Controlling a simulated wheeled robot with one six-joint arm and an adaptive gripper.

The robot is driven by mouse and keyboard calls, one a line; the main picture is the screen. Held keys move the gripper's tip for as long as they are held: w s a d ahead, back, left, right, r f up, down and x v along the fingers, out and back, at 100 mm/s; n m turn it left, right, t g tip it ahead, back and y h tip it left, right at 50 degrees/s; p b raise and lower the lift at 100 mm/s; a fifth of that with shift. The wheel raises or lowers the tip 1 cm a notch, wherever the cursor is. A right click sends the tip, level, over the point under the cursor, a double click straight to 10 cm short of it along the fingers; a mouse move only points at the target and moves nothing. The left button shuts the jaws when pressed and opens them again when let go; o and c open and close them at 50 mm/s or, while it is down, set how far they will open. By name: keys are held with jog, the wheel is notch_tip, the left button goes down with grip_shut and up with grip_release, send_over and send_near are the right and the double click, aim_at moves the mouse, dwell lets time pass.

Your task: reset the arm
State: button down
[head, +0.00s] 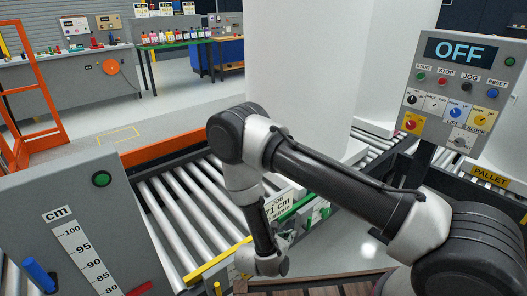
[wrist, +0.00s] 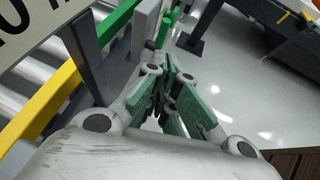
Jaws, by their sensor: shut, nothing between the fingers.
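My arm (head: 335,184) reaches from the lower right of the head view to a bent elbow, and its wrist (head: 262,255) hangs low beside the roller conveyor. In the wrist view, my gripper (wrist: 166,88) has grey links and green finger parts. Its fingers are together, with nothing between them. The fingers point past a grey post with green and yellow bars. I cannot clearly make out the fingers in the head view. The gap between them and the post is hard to tell.
A control panel (head: 462,90) reading OFF stands at right. A grey cabinet (head: 50,210) with a cm scale stands at left. Rollers (head: 165,215) and a large white column (head: 300,70) lie behind the arm. A JOB 71 cm sign (head: 279,205) is close by the wrist. Open floor shows in the wrist view.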

jog(key=s+d+r+m+g+h, duration=0.1)
jog(key=s+d+r+g+h, duration=0.15)
jog(key=d, duration=0.35)
jog(key=s+d+r+m+y, duration=0.3)
jog(key=s+d+r+m, duration=0.2)
jog(key=r, duration=1.1)
jog(key=s+d+r+m+g+y, duration=0.1)
jog(key=s+d+r+m+y, duration=0.3)
jog(key=s+r+m, duration=0.3)
jog(key=s+d+r+m+g+y, duration=0.1)
jog(key=s+d+r+m+y, duration=0.2)
jog(key=s+d+r+m, duration=0.4)
notch_tip(320, 180, up, 20)
jog(key=m, duration=0.7)
jog(key=shift+f+y, duration=0.25)
jog(key=shift+y, duration=0.1)
